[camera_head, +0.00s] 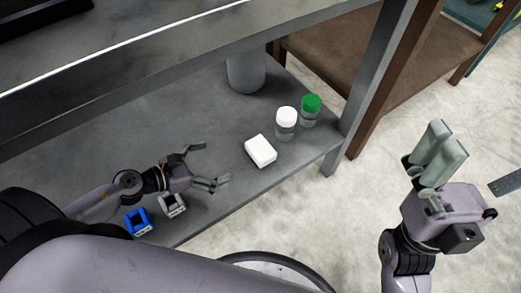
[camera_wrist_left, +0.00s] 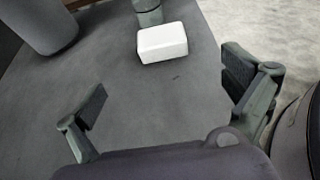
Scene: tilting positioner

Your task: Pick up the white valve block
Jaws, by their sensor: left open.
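The white valve block (camera_head: 260,151) lies on the grey lower shelf near its front edge. In the left wrist view the block (camera_wrist_left: 162,43) sits at the top, ahead of the fingers. My left gripper (camera_head: 211,165) is open and empty, low over the shelf to the left of the block, its fingers pointing toward it. A clear gap separates the fingertips from the block. In the left wrist view the spread fingers of the gripper (camera_wrist_left: 168,95) show at both sides. My right gripper (camera_head: 445,150) is away from the shelf over the floor; its fingers appear close together, and their opening is unclear.
A white-capped jar (camera_head: 286,123) and a green-capped jar (camera_head: 310,111) stand just behind and right of the block. A grey cylinder (camera_head: 246,73) stands farther back. A blue part (camera_head: 138,221) and a grey part (camera_head: 172,205) lie by my left wrist. A shelf post (camera_head: 368,80) rises at right.

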